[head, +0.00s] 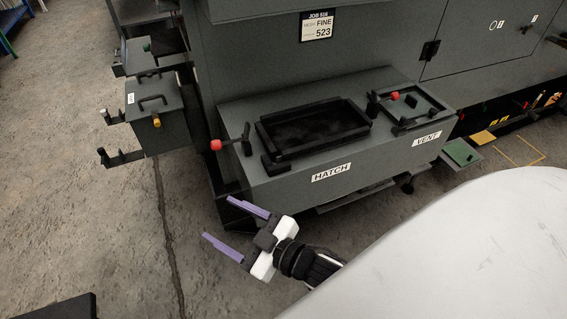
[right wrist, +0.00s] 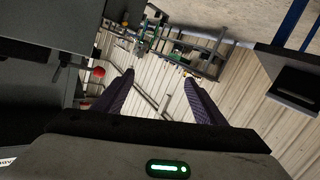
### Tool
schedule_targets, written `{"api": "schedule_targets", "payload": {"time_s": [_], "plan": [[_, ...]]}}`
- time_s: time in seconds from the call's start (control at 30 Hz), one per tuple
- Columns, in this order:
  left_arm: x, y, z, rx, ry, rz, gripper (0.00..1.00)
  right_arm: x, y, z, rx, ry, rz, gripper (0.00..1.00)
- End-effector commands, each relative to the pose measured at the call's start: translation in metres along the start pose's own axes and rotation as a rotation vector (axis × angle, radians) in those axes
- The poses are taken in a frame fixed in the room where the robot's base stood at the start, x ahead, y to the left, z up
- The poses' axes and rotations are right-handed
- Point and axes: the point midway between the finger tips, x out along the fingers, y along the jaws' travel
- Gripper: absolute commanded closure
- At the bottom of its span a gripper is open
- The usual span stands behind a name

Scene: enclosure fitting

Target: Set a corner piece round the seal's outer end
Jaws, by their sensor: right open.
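On the grey housing's HATCH side, a black rectangular frame (head: 313,128) stands up around a dark opening; it may be the seal. A small black block (head: 275,163) sits at its near left corner and may be a corner piece; I cannot tell whether it goes round the frame's end. My right gripper (head: 217,219) is open and empty, in front of and below the housing's left front corner, well apart from the frame. Its two purple fingers also show spread in the right wrist view (right wrist: 159,88), with nothing between them. My left gripper is out of view.
A red-knobbed lever (head: 216,145) stands left of the frame. The VENT frame (head: 408,106) has another red knob. A grey box with brackets (head: 155,115) hangs at left. A green plate (head: 461,152) juts out low at right. The floor at left is mostly free.

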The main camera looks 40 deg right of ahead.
Motion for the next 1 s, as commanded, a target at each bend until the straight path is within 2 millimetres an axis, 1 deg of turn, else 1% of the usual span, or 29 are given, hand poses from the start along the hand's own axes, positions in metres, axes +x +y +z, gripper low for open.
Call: {"api": "schedule_targets", "payload": {"time_s": [0.03,0.07,0.1,0.2,0.3,0.37,0.43,0.77,0.87,1.0], "plan": [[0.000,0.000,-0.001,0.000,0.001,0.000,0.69,-0.024,-0.008,0.044,0.091,-0.146,0.024,0.35],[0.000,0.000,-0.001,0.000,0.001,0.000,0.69,-0.037,-0.013,0.065,0.136,-0.221,0.031,0.35],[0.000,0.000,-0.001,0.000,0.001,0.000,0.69,-0.055,-0.020,0.090,0.188,-0.313,0.038,0.35],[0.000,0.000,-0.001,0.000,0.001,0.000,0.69,-0.095,-0.039,0.134,0.289,-0.489,0.038,0.35],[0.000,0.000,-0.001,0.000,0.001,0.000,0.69,-0.121,-0.054,0.157,0.349,-0.591,0.031,0.35],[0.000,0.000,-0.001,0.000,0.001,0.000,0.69,-0.130,-0.059,0.164,0.367,-0.624,0.027,0.35],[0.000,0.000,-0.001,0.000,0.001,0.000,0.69,-0.134,-0.061,0.167,0.377,-0.640,0.024,0.35],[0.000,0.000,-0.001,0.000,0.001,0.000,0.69,-0.134,-0.061,0.167,0.376,-0.640,0.024,0.35],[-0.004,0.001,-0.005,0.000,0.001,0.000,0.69,-0.134,-0.060,0.161,0.376,-0.640,0.024,0.35],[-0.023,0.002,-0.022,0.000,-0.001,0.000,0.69,-0.139,-0.053,0.136,0.376,-0.639,0.024,0.35]]}}
